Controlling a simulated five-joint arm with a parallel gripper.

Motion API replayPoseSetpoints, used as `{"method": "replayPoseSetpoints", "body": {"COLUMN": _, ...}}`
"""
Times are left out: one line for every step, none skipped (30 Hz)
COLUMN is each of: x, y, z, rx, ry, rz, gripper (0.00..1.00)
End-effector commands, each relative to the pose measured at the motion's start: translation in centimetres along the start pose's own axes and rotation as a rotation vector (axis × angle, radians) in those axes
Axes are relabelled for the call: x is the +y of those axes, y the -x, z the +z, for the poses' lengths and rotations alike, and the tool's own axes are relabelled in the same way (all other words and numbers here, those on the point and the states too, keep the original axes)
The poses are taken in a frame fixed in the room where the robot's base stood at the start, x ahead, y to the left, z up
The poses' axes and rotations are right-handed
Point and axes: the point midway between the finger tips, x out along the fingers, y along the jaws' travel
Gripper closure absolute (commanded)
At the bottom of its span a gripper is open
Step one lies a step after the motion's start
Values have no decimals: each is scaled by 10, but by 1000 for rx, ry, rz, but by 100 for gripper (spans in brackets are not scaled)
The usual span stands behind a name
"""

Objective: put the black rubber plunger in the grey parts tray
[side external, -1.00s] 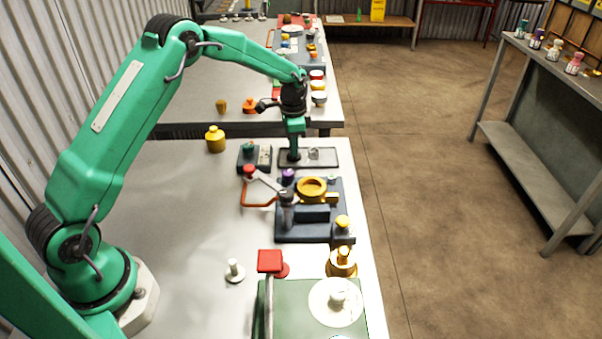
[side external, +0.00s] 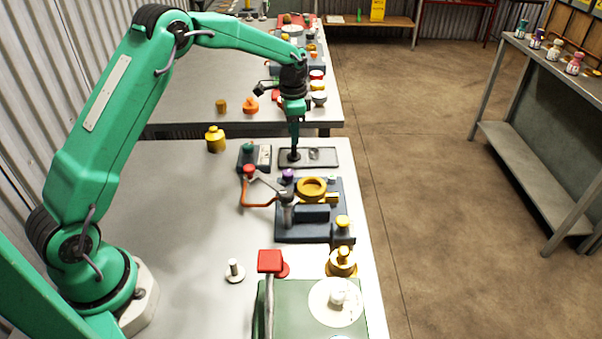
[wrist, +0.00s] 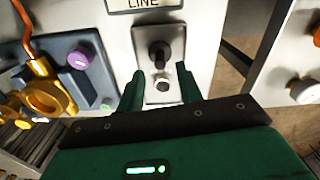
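The black rubber plunger (side external: 294,156) stands in the grey parts tray (side external: 331,164), toward its left side in the side view. In the wrist view the plunger (wrist: 158,50) shows as a dark knob inside the tray (wrist: 138,36). My gripper (side external: 294,144) is above the plunger in the side view. In the wrist view my gripper (wrist: 162,74) has its two green fingers apart, with the plunger beyond the tips and nothing held between them. A small pale, shiny part (wrist: 162,82) is also in the tray, seen between the fingers.
A yellow pot (side external: 215,140) stands further left. The bench's left middle is clear.

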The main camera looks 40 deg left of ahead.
Motion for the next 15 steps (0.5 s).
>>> {"method": "replayPoseSetpoints", "body": {"x": 0, "y": 10, "z": -1, "rx": 3, "ry": 0, "rz": -3, "gripper": 64}}
{"method": "replayPoseSetpoints", "body": {"x": 0, "y": 15, "z": 0, "rx": 3, "ry": 0, "rz": -2, "gripper": 64}}
{"method": "replayPoseSetpoints", "body": {"x": 0, "y": 22, "z": 0, "rx": 3, "ry": 0, "rz": -3, "gripper": 64}}
{"method": "replayPoseSetpoints", "body": {"x": 0, "y": 26, "z": 0, "rx": 3, "ry": 0, "rz": -3, "gripper": 64}}
{"method": "replayPoseSetpoints", "body": {"x": 0, "y": 31, "z": 0, "rx": 2, "ry": 0, "rz": -2, "gripper": 64}}
{"method": "replayPoseSetpoints", "body": {"x": 0, "y": 38, "z": -1, "rx": 3, "ry": 0, "rz": -3, "gripper": 64}}
{"method": "replayPoseSetpoints", "body": {"x": 0, "y": 42, "z": 0, "rx": 2, "ry": 0, "rz": -2, "gripper": 64}}
{"method": "replayPoseSetpoints", "body": {"x": 0, "y": 46, "z": 0, "rx": 2, "ry": 0, "rz": -2, "gripper": 64}}
{"method": "replayPoseSetpoints", "body": {"x": 0, "y": 52, "z": 0, "rx": 2, "ry": 0, "rz": -2, "gripper": 64}}
{"method": "replayPoseSetpoints", "body": {"x": 0, "y": 55, "z": 0, "rx": 2, "ry": 0, "rz": -1, "gripper": 64}}
{"method": "replayPoseSetpoints", "body": {"x": 0, "y": 58, "z": 0, "rx": 1, "ry": 0, "rz": -1, "gripper": 64}}
{"method": "replayPoseSetpoints", "body": {"x": 0, "y": 62, "z": 0, "rx": 2, "ry": 0, "rz": -2, "gripper": 64}}
{"method": "replayPoseSetpoints", "body": {"x": 0, "y": 64, "z": 0, "rx": 1, "ry": 0, "rz": -1, "gripper": 64}}
{"method": "replayPoseSetpoints", "body": {"x": 0, "y": 67, "z": 0, "rx": 1, "ry": 0, "rz": -1, "gripper": 64}}
{"method": "replayPoseSetpoints", "body": {"x": 0, "y": 69, "z": 0, "rx": 0, "ry": 0, "rz": 0, "gripper": 64}}
